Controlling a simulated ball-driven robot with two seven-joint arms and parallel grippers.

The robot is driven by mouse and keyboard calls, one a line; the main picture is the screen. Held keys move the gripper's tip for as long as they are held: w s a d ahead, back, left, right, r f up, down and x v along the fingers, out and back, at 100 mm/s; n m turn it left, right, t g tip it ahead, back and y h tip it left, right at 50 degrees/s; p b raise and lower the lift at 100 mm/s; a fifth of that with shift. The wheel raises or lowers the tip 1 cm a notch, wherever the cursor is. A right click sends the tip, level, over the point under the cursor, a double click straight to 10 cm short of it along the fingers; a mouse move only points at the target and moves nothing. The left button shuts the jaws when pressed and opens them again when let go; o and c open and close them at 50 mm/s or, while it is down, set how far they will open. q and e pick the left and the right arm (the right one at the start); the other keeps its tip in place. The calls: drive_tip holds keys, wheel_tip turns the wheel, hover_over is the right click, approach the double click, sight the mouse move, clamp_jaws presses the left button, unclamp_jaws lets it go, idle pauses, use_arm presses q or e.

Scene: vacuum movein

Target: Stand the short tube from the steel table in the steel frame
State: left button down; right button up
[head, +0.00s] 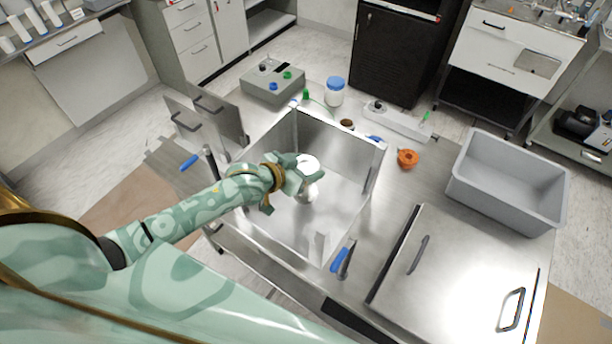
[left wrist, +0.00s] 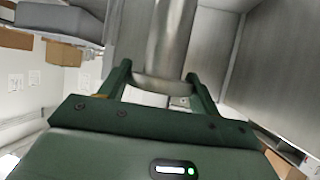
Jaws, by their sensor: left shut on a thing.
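The short tube (head: 310,164) is a shiny metal cylinder with a pale round top, seen inside the steel frame in the head view. The steel frame (head: 345,138) is an open-topped square box with thin upright walls on the steel table (head: 405,190). My left gripper (head: 299,176) reaches over the frame's left wall and is shut on the tube. In the left wrist view the tube (left wrist: 172,38) stands out between the two green fingers (left wrist: 160,88). The tube looks about upright. Whether its lower end touches the frame's floor is hidden. My right gripper is not in view.
Blue-handled clamps (head: 340,259) sit at the frame's sides. A steel panel with handles (head: 465,270) lies at the right, a grey bin (head: 460,185) behind it. A grey control box (head: 273,82), a blue-lidded jar (head: 335,95) and an orange part (head: 407,158) stand at the back.

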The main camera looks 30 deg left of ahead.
use_arm(q)
drive_tip(key=shift+w+f, duration=0.2)
drive_tip(key=shift+w, duration=0.1)
drive_tip(key=f, duration=0.1)
drive_tip(key=f+b, duration=0.1)
drive_tip(key=f, duration=0.1)
drive_tip(key=shift+w+f, duration=0.2)
drive_tip(key=shift+f, duration=0.05)
drive_tip(key=shift+c, duration=1.8)
unclamp_jaws()
drive_tip(key=shift+s+f, duration=0.1)
drive_tip(key=shift+f, duration=0.05)
drive_tip(key=shift+r, duration=0.2)
drive_tip(key=p+v, duration=0.2)
drive_tip(key=v, duration=1)
